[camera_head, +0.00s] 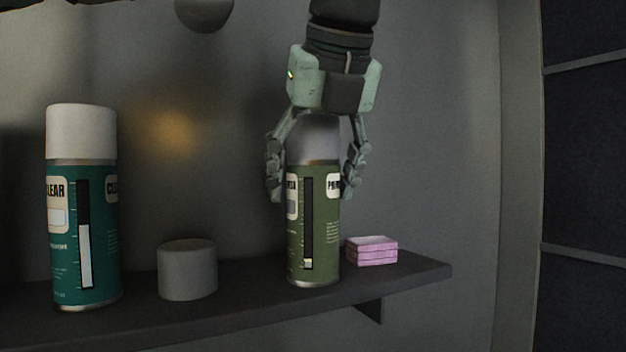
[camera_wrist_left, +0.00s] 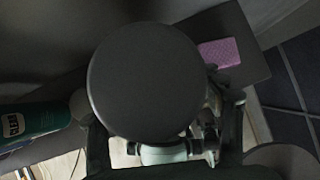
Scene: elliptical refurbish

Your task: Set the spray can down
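The olive-green spray can (camera_head: 314,240) with a grey domed top stands upright, its base at the shelf surface; I cannot tell whether its full weight rests there. My left gripper (camera_head: 314,192) comes down from above, with one finger on each side of the can's upper body. The fingers appear to touch its sides, so it looks shut on the can. In the left wrist view a large dark round top (camera_wrist_left: 152,82) fills the middle and hides the can's body. My right gripper is not in view.
The dark shelf (camera_head: 415,276) ends right of the can. A teal can labelled CLEAR (camera_head: 85,230) and a grey cap (camera_head: 187,270) stand to the left. Stacked pink blocks (camera_head: 371,251) sit close on the right. A wall is behind.

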